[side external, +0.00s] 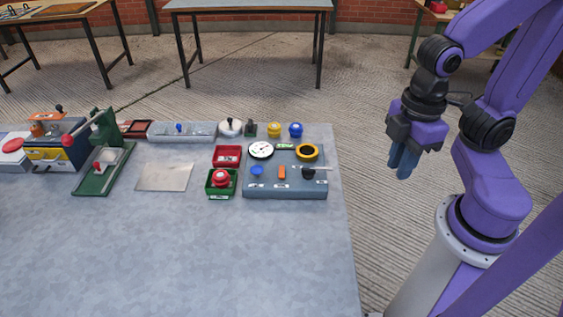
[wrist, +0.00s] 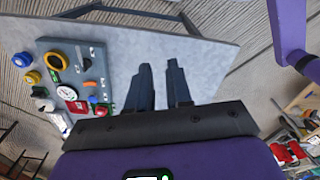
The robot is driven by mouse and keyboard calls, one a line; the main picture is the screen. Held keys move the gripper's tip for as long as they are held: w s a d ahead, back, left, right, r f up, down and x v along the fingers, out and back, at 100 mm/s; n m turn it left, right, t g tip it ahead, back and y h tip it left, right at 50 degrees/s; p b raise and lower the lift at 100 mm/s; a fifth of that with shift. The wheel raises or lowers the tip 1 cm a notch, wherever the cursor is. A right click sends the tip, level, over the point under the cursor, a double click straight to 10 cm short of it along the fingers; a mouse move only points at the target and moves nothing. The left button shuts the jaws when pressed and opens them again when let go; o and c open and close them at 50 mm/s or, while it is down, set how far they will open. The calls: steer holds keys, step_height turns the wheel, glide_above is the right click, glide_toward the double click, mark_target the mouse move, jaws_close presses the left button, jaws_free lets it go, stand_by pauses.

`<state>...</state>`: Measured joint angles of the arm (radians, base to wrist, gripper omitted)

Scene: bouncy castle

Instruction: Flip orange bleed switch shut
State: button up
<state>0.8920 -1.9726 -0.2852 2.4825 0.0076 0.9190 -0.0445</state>
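The orange bleed switch (side external: 282,172) is a small upright tab on the front half of a blue-grey panel (side external: 285,192), between a blue knob (side external: 257,171) and a black lever (side external: 309,173). It also shows small in the wrist view (wrist: 90,84), left of my fingers; its exact tilt is too small to tell. My gripper (side external: 402,172) hangs beyond the table's right edge, well to the right of the panel and apart from it. In the wrist view its two dark fingers (wrist: 161,72) stand apart with nothing between them.
On the panel's back half are a white gauge (side external: 261,150) and a yellow ring (side external: 307,152). Left of the panel are a red tray (side external: 227,150) and a green tray with a red button (side external: 221,178). Yellow and blue knobs (side external: 296,129) stand behind. The table front (side external: 220,260) is clear.

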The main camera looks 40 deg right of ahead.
mark_target(281, 169)
steer(key=w+a+n, duration=0.1)
steer(key=w, duration=0.1)
steer(key=w+a+n, duration=0.1)
steer(key=w, duration=0.2)
steer(key=w+a+n+g, duration=0.1)
steer(key=w, duration=0.1)
steer(key=shift+w+a+r+n, duration=0.3)
steer(key=shift+a, duration=0.05)
jaws_close()
steer(key=w+d+f+n, duration=0.1)
steer(key=w+f+n, duration=0.1)
steer(key=w, duration=0.6)
steer(key=w+d+f+n+g+y, duration=0.1)
steer(key=w+d+f+n, duration=0.1)
steer(key=w+n, duration=0.3)
steer(key=w+d+f+n+y, duration=0.1)
steer(key=w+d+f+n, duration=0.1)
steer(key=w, duration=1)
steer(key=shift+f+n+g, duration=0.4)
steer(key=shift+f+n, duration=0.05)
steer(key=shift+n, duration=0.35)
steer(key=shift+w, duration=0.1)
steer(key=shift+f, duration=0.1)
